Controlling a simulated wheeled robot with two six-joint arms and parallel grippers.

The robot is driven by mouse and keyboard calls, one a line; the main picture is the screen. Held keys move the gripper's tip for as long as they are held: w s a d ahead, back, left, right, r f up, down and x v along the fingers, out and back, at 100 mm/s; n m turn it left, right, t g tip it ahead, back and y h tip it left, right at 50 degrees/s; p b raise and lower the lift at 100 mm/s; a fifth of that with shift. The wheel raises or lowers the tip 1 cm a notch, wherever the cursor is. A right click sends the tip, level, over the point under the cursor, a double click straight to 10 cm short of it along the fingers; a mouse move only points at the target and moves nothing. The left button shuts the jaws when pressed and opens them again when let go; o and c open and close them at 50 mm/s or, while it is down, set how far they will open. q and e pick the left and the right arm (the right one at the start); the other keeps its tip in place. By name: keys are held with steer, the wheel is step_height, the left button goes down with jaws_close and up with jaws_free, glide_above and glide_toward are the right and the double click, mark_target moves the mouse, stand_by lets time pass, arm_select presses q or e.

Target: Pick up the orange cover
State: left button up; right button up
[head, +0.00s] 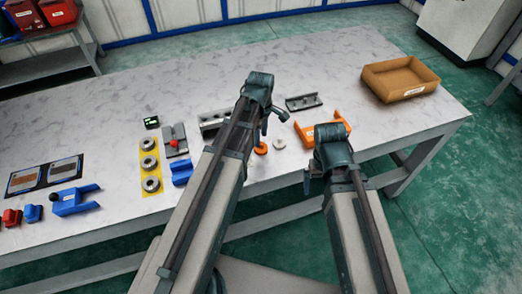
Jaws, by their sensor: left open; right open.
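The orange cover (339,119) looks like a U-shaped part and lies on the table right of centre. The wrist of my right arm hides part of its near side. My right gripper (307,182) hangs at the table's near edge, below and left of the cover, open and apart from it. My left gripper (266,122) is open, left of the cover and apart from it; its fingers show only in part. No part is seen in either gripper.
An open cardboard box (400,91) stands at the back right. A grey bracket (303,102) lies behind the cover. A small orange disc (261,149) and a pale disc (279,144) lie left of it. A blue U-shaped part (72,203) and rings on a yellow strip (147,178) lie further left.

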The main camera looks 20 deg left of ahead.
arm_select(q)
step_height(320, 180, down, 3)
steer(key=shift+f+b, duration=0.2)
steer(key=shift+b, duration=1.05)
steer(key=shift+r, duration=0.1)
jaws_close()
